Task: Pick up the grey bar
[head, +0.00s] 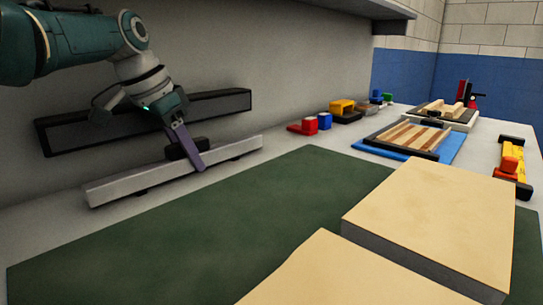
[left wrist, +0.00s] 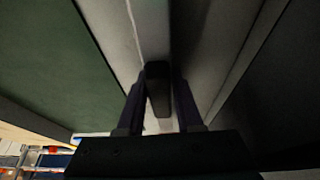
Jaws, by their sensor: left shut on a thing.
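The grey bar (head: 115,187) is long and light grey, with a black grip block (head: 177,150) on top near its middle. It lies lengthwise between the back wall and the green mat, with dark spots under it. I cannot tell whether it touches the surface below. My left gripper (head: 189,156) comes down from above and is shut on the bar's black grip. In the left wrist view the two dark fingers (left wrist: 158,108) stand on either side of the black grip (left wrist: 157,75), and the bar (left wrist: 150,25) runs away beyond. My right gripper is not in view.
A long black tray-like piece (head: 75,137) stands against the wall behind the bar. The green mat (head: 200,235) is bare in the middle. Two pale panels (head: 435,220) lie front right. Red and blue blocks (head: 324,121), a blue mat (head: 448,150) and a yellow tool (head: 511,180) sit farther right.

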